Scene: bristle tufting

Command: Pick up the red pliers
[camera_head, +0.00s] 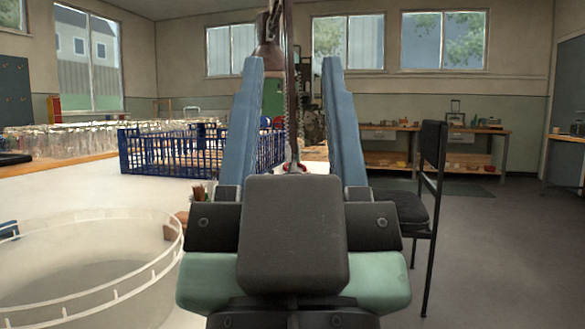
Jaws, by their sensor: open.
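My gripper (293,65) is in the middle of the view with its two blue fingers spread wide, pointing away from me. No whole pair of red pliers can be made out. I cannot tell whether this patch is part of the pliers. Nothing is visibly clamped between the fingers.
A blue slatted crate (150,152) stands on the pale table, partly behind my fingers. A round translucent tub (172,262) is at the lower left. Many glass jars (95,138) stand behind. A black chair (432,190) stands right, with open floor beyond.

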